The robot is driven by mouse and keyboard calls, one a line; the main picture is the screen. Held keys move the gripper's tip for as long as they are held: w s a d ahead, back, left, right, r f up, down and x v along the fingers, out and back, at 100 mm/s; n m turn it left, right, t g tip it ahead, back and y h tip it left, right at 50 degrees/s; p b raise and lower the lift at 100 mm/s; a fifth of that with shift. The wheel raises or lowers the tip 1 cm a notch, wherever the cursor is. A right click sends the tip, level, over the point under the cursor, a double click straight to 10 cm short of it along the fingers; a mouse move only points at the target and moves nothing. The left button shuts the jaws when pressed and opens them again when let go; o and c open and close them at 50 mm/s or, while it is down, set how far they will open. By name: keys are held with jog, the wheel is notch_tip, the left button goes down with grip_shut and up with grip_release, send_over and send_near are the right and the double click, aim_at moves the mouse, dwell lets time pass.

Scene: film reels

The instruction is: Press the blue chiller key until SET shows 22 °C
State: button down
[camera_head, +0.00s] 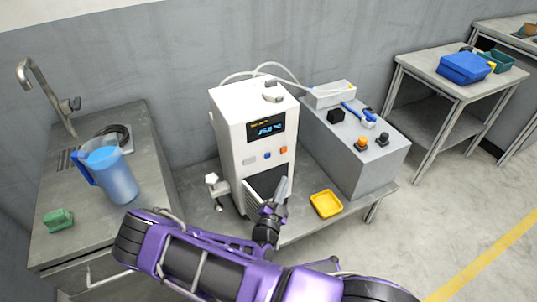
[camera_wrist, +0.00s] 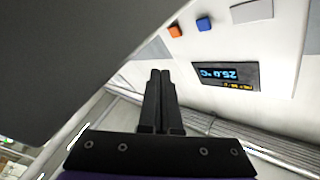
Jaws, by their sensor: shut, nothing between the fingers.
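The white chiller (camera_head: 228,130) stands on the middle bench. Its dark display (camera_head: 265,128) shows large blue digits, about 25 °C, and a small yellow line too small to read; it appears upside down in the wrist view (camera_wrist: 230,76). Below the display in the head view are a white key (camera_head: 249,160), the blue key (camera_head: 267,155) and an orange key (camera_head: 284,150). The blue key also shows in the wrist view (camera_wrist: 204,24). My gripper (camera_head: 282,184) is shut and empty, in front of the chiller's lower dark panel, below the keys. Its fingertips (camera_wrist: 160,73) appear apart from the blue key.
A grey control box (camera_head: 380,160) with knobs stands right of the chiller, a yellow tray (camera_head: 326,204) in front of it. Left is a sink bench with a blue jug (camera_head: 112,175) and green sponge (camera_head: 58,219). A blue bin (camera_head: 464,68) sits on the right-hand table.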

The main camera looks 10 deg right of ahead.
jog(key=shift+w, duration=0.1)
jog(key=b, duration=0.3)
send_near(273, 152)
jog(key=shift+w+d+r, duration=0.15)
jog(key=shift+w+d, duration=0.55)
jog(key=shift+d, duration=0.05)
jog(key=shift+w+d+r, duration=0.1)
jog(key=shift+w+d, duration=0.6)
jog(key=shift+d, duration=0.05)
dwell(1.0)
jog(key=shift+w+a, duration=0.15)
jog(key=shift+w, duration=0.25)
jog(key=shift+w+a+b, duration=0.1)
jog(key=shift+w+b, duration=0.35)
dwell(0.6)
jog(key=shift+s, duration=0.15)
jog(key=shift+s+d+p, duration=0.2)
jog(key=shift+s+p, duration=0.25)
jog(key=shift+s, duration=0.3)
jog(key=shift+s, duration=0.1)
